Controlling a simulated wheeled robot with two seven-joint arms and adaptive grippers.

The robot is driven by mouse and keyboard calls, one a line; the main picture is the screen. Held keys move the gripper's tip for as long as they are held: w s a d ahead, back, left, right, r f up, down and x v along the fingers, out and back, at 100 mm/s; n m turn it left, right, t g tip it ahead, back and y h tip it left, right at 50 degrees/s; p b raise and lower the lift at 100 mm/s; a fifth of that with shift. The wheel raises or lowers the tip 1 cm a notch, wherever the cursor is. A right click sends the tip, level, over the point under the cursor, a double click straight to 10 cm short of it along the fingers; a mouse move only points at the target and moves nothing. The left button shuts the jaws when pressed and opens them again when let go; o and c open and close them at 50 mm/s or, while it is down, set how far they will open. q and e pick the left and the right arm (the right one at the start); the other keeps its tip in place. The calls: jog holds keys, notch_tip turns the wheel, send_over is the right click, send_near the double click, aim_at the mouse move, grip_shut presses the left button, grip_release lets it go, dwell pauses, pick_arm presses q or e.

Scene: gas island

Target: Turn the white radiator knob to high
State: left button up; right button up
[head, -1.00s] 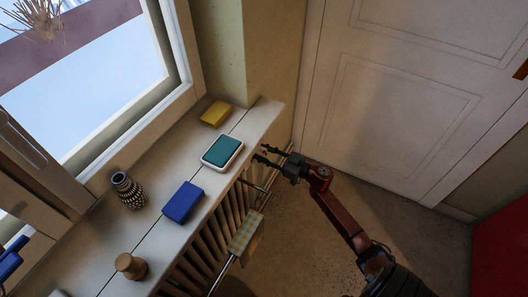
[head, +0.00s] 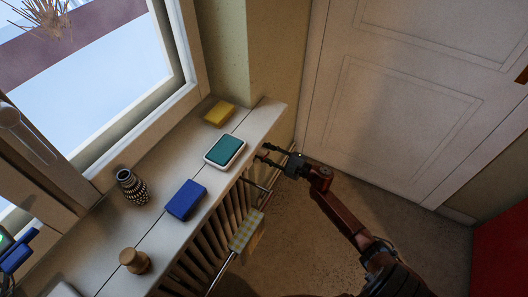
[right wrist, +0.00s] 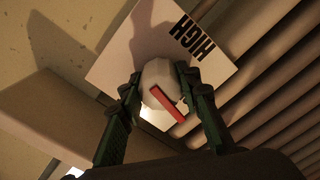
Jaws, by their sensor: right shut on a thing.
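The white radiator knob (right wrist: 158,76) shows in the right wrist view, in front of a pale plate (right wrist: 135,45) printed with HIGH (right wrist: 192,40). The knob has a red bar that slants down and right in the picture, while HIGH lies up and right of the knob. My right gripper (right wrist: 160,92) has one finger on each side of the knob and is shut on it. In the head view my right gripper (head: 264,154) reaches in beside the end of the sill, and the knob cannot be made out there. My left gripper is not in view.
The sill (head: 262,120) carries a yellow block (head: 220,113), a teal-topped device (head: 225,151), a blue block (head: 185,200), a patterned vase (head: 132,187) and a wooden piece (head: 134,261). Radiator ribs (head: 205,243) and a checked cloth (head: 246,232) lie below. A door (head: 410,100) stands beyond open floor.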

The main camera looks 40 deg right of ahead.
jog(key=shift+d+f+n, duration=0.1)
jog(key=shift+n, duration=1.3)
jog(key=shift+n+b, duration=0.35)
jog(key=shift+n, duration=0.15)
jog(key=n, duration=0.2)
jog(key=shift+n+b, duration=0.3)
jog(key=shift+b, duration=0.1)
jog(key=n+b, duration=0.2)
jog(key=n, duration=0.3)
jog(key=shift+f, duration=0.1)
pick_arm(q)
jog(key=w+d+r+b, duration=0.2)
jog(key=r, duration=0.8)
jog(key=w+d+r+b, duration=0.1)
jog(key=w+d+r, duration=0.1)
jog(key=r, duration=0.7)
pick_arm(e)
jog(key=n, duration=0.5)
jog(key=shift+n, duration=0.4)
jog(key=shift+n+b, duration=0.7)
jog(key=shift+n, duration=0.4)
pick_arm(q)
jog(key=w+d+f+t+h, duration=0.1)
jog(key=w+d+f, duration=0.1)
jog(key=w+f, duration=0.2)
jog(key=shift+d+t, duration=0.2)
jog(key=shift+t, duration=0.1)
pick_arm(e)
jog(key=shift+r+n, duration=0.2)
jog(key=shift+n, duration=0.3)
